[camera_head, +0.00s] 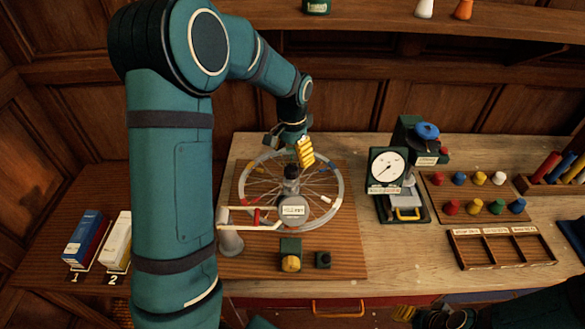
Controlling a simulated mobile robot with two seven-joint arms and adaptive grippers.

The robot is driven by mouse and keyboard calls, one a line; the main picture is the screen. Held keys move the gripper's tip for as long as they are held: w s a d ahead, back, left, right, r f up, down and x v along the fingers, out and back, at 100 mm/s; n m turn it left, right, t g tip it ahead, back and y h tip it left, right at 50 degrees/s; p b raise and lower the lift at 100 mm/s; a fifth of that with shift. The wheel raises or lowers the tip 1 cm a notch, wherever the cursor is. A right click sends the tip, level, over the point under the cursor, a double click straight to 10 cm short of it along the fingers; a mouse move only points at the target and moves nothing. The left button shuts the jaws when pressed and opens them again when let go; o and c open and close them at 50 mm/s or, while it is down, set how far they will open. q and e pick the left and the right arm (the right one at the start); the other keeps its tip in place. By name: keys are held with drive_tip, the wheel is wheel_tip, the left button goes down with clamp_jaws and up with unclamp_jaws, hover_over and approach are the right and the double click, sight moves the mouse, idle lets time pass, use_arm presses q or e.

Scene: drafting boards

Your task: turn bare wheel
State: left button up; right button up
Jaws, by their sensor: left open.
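The bare wheel (338,205), a pale rim with thin spokes and a few red and yellow marks, lies on a brown striped board. A dark hub post rises at its middle, with a small round display (292,210) in front. My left gripper (305,154) has yellow fingers and is open over the far part of the rim, right of centre. I cannot tell whether it touches the rim. My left arm covers the view left of the wheel. My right gripper (428,317) shows only dimly at the bottom edge; its fingers are unclear.
A white and red bracket (250,224) crosses the near rim. A yellow knob (291,263) and a dark block (323,260) stand in front. A dial gauge (386,168), coloured pegs (480,192) and an empty divided tray (500,247) stand right. Two boxes (86,238) stand left.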

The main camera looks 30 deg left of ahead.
sight(292, 167)
use_arm(q)
drive_tip(key=shift+f, duration=2.8)
clamp_jaws()
